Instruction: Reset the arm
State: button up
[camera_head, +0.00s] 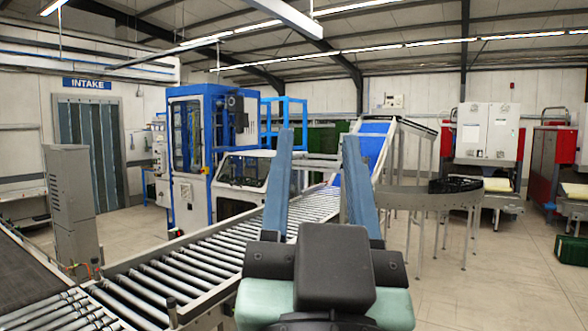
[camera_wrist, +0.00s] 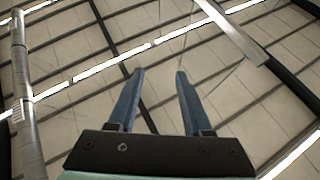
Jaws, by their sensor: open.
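My gripper (camera_head: 320,160) stands upright in the lower middle of the head view, with its two blue fingers apart and nothing between them. In the wrist view my gripper (camera_wrist: 158,78) also shows open and empty, with both fingers pointing up against the ceiling beams and strip lights. The palm and wrist hide part of the roller conveyor behind them in the head view.
A roller conveyor (camera_head: 180,270) runs from the lower left to a blue inclined belt (camera_head: 372,145). A grey cabinet (camera_head: 72,205) stands at left, a blue-framed machine (camera_head: 190,150) behind. Red and white machines (camera_head: 485,140) stand at right. Floor (camera_head: 480,270) is clear at lower right.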

jog(key=s+r, duration=0.1)
jog(key=s+a+r+n+t+y, duration=0.1)
jog(key=s+a+r+n+t, duration=0.1)
jog(key=shift+s+r, duration=0.35)
jog(key=shift+s, duration=0.05)
notch_tip(320, 180, down, 8)
jog(key=b, duration=0.7)
jog(key=shift+y+b, duration=0.3)
jog(key=shift+y, duration=0.1)
